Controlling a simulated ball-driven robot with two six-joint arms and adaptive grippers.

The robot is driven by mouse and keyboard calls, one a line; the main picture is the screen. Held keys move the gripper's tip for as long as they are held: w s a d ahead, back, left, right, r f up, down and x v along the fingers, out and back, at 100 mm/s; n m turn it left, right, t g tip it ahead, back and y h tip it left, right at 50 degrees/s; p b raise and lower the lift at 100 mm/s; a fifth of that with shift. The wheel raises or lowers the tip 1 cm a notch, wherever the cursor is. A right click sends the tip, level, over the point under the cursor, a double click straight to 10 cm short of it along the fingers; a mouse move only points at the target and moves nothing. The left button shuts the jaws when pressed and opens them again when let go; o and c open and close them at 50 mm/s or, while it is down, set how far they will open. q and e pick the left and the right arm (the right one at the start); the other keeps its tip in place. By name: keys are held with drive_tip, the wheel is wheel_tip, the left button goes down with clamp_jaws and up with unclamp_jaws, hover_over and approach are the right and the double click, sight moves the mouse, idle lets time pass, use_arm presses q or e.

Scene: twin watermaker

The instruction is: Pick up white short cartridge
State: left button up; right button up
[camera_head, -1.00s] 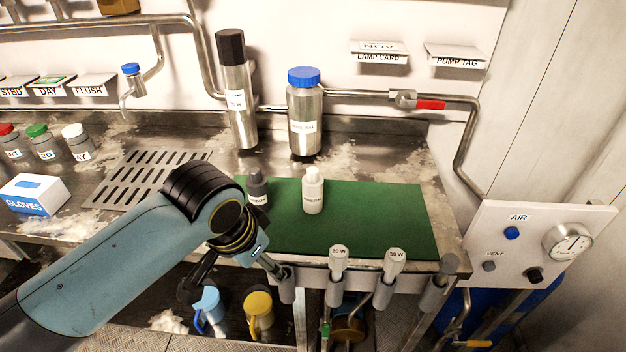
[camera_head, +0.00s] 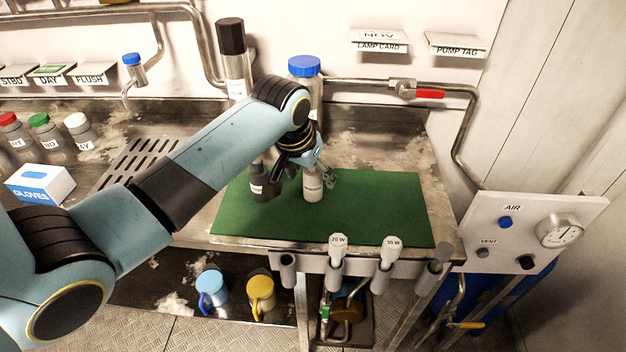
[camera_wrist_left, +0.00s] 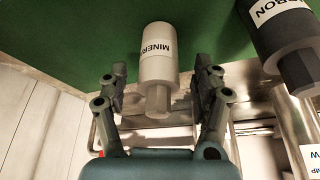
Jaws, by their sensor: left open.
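The white short cartridge (camera_head: 312,191) stands upright on the green mat (camera_head: 380,215). In the left wrist view the cartridge (camera_wrist_left: 158,50) shows a label starting "MINER" and a narrower neck pointing toward my wrist. My left gripper (camera_head: 304,172) is over it, covering its top in the head view. In the left wrist view my left gripper (camera_wrist_left: 161,72) is open, one finger on each side of the cartridge, with gaps visible. My right gripper does not show.
A dark grey cartridge (camera_head: 258,188) stands close on the left, labelled "RBON" where visible (camera_wrist_left: 268,20). Behind are a tall black-capped cylinder (camera_head: 231,50) and a blue-capped canister (camera_head: 304,67). The mat's right half is clear.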

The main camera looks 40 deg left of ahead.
sight(316, 181)
use_arm(q)
drive_tip(key=x, duration=0.4)
drive_tip(key=shift+w+f, duration=0.1)
drive_tip(key=shift+w, duration=0.1)
drive_tip(key=shift+c, duration=0.3)
clamp_jaws()
